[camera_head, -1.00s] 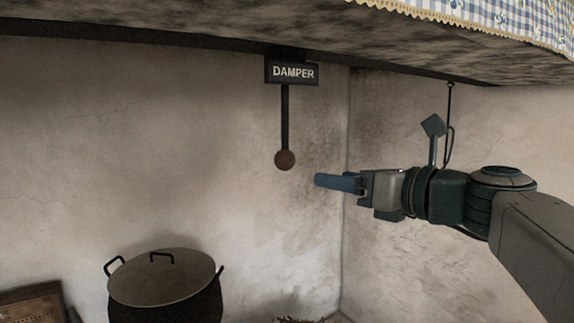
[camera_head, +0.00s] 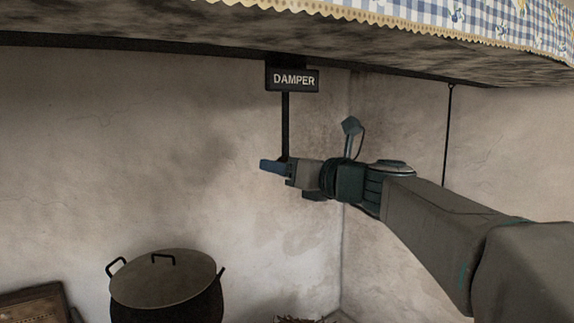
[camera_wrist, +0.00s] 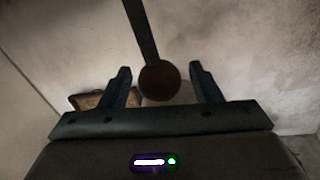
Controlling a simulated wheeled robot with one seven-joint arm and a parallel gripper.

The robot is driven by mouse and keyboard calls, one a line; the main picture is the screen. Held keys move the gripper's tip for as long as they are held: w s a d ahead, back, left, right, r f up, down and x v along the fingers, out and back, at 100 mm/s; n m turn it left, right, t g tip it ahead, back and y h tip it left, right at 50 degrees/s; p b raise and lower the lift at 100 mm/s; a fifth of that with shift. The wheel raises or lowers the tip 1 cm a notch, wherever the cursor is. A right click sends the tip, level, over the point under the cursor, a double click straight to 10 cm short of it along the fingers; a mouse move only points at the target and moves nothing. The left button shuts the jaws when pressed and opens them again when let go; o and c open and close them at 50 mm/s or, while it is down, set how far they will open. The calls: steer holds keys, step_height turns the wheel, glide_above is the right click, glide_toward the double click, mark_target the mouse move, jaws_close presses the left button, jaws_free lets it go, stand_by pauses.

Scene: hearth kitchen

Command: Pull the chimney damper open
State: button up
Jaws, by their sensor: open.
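The damper sign (camera_head: 292,79) hangs under the hood with a dark rod (camera_head: 285,125) running down from it. In the head view the rod's round knob is hidden behind my gripper (camera_head: 270,166). In the wrist view the brown knob (camera_wrist: 159,82) sits between my two open fingers, with a gap on each side. The rod (camera_wrist: 140,28) rises from the knob to the top of that view. My gripper (camera_wrist: 160,85) is open and holds nothing.
A lidded black pot (camera_head: 165,285) stands below, left of my arm. The hood edge with a checked cloth (camera_head: 450,15) runs above. A thin dark rod (camera_head: 447,130) hangs at the right. A wooden box (camera_head: 32,303) is at lower left.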

steer(key=shift+a, duration=0.1)
jaws_close()
step_height(320, 180, down, 8)
steer(key=b, duration=0.6)
steer(key=shift+r, duration=0.2)
steer(key=shift+w+f, duration=0.1)
jaws_free()
steer(key=b+v, duration=0.1)
steer(key=v, duration=1.3)
steer(key=shift+r, duration=0.2)
